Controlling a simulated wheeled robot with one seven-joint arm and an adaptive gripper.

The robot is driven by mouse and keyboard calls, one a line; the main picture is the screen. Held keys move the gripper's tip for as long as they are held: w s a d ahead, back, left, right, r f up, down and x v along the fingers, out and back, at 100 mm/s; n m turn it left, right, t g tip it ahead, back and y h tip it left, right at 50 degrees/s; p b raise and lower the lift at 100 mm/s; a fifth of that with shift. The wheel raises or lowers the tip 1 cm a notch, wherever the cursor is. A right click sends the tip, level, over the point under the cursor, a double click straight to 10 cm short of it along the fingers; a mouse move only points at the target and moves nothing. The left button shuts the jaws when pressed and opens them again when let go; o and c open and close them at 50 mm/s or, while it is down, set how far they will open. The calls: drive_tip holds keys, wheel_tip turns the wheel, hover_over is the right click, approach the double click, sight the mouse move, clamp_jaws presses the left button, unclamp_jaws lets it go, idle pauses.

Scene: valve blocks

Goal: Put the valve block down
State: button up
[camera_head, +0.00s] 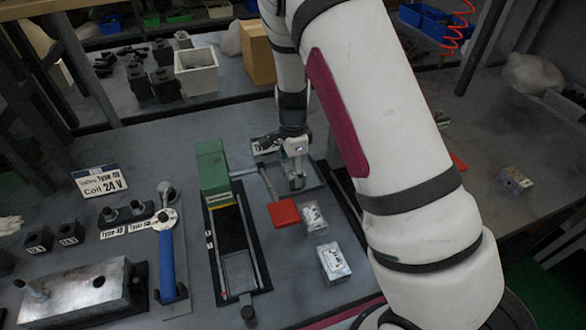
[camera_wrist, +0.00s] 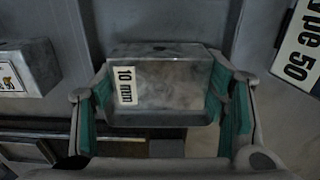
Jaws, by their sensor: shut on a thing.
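The held valve block (camera_wrist: 165,88) is a grey metal block with a white "10 mm" label, seen in the wrist view. It sits between the teal pads of my gripper (camera_wrist: 166,85), which is shut on it. In the head view my gripper (camera_head: 296,168) points down over a grey plate or shallow tray (camera_head: 316,180) on the table. The held block is hard to make out there, and I cannot tell whether it touches the surface below.
Two other metal blocks (camera_head: 314,217) (camera_head: 332,262) stand in front of my gripper, beside a red piece (camera_head: 284,214). A green-topped fixture (camera_head: 212,168) is to the left. A "Type 50" sign (camera_wrist: 300,45) is close at right in the wrist view. Another block (camera_head: 515,180) lies far right.

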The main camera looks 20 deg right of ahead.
sight(293, 167)
drive_tip(key=shift+f, duration=0.15)
drive_tip(key=o, duration=1.4)
wheel_tip(293, 167, up, 12)
drive_tip(key=s+r+n+t+y, duration=0.2)
drive_tip(key=s+r+n, duration=0.6)
drive_tip(key=s+r, duration=0.6)
drive_tip(key=s+r+n+t+h, duration=0.1)
drive_tip(key=s+r+n, duration=0.1)
drive_tip(key=s+n, duration=0.3)
drive_tip(key=s+r+n+t+h, duration=0.1)
drive_tip(key=s+n, duration=0.4)
drive_tip(key=s, duration=0.6)
drive_tip(key=shift+d+r, duration=0.15)
drive_tip(key=shift+r, duration=0.65)
